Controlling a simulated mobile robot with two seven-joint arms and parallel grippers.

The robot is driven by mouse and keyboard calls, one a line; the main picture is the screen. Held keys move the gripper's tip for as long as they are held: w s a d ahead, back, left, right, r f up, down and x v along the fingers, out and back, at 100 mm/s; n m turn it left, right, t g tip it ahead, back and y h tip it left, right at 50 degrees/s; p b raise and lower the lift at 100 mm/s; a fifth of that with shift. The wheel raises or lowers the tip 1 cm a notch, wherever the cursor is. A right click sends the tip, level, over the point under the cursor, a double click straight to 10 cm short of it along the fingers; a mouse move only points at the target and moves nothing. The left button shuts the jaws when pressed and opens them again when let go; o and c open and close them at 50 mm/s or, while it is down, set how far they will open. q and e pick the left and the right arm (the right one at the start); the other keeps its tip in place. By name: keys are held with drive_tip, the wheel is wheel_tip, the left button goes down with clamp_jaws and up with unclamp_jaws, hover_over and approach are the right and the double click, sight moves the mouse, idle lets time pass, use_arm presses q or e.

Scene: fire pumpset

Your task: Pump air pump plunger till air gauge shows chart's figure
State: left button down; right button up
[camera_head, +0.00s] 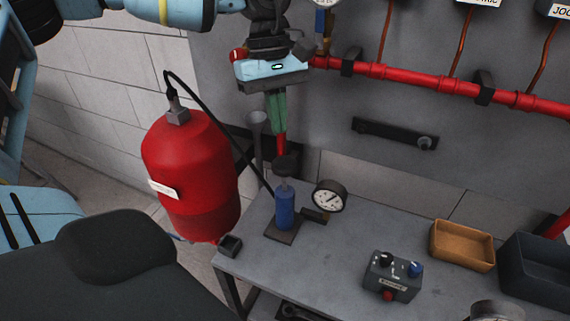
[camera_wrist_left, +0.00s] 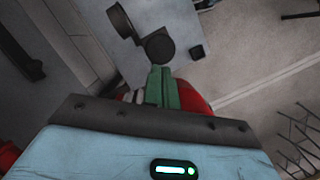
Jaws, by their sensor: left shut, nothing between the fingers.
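The air pump (camera_head: 286,210) has a blue upright barrel on a dark base plate on the grey bench. Its plunger's dark round knob (camera_head: 287,163) stands above the barrel with a short length of rod showing; the knob also shows in the left wrist view (camera_wrist_left: 159,46). The air gauge (camera_head: 329,196) has a white dial, too small to read. My left gripper (camera_head: 278,130) points down with its green fingers together and empty, above the knob and apart from it. The fingers also show in the left wrist view (camera_wrist_left: 163,85). No readable chart is in view. My right gripper is not in view.
A red tank (camera_head: 190,178) stands left of the bench (camera_head: 330,260), with a black hose running to the pump. A control box (camera_head: 392,275), a tan tray (camera_head: 463,246) and a dark bin (camera_head: 538,268) are on the right. A red pipe (camera_head: 430,80) crosses the panel behind.

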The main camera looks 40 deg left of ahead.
sight(280, 157)
use_arm(q)
drive_tip(key=x, duration=0.5)
drive_tip(key=shift+b, duration=0.4)
drive_tip(key=shift+s+f, duration=0.1)
drive_tip(key=shift+f, duration=0.25)
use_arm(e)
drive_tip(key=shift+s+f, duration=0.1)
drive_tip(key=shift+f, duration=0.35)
use_arm(q)
drive_tip(key=shift+d, duration=0.1)
wheel_tip(280, 157, down, 5)
drive_tip(key=b, duration=0.4)
drive_tip(key=shift+f+b, duration=0.15)
drive_tip(key=shift+b, duration=0.15)
drive_tip(key=shift+r+p, duration=0.3)
drive_tip(key=shift+r, duration=0.05)
drive_tip(key=a, duration=0.1)
drive_tip(key=w+a+r, duration=0.1)
drive_tip(key=shift+w+a+b, duration=0.2)
drive_tip(key=shift+a+b, duration=0.15)
drive_tip(key=shift+a, duration=0.05)
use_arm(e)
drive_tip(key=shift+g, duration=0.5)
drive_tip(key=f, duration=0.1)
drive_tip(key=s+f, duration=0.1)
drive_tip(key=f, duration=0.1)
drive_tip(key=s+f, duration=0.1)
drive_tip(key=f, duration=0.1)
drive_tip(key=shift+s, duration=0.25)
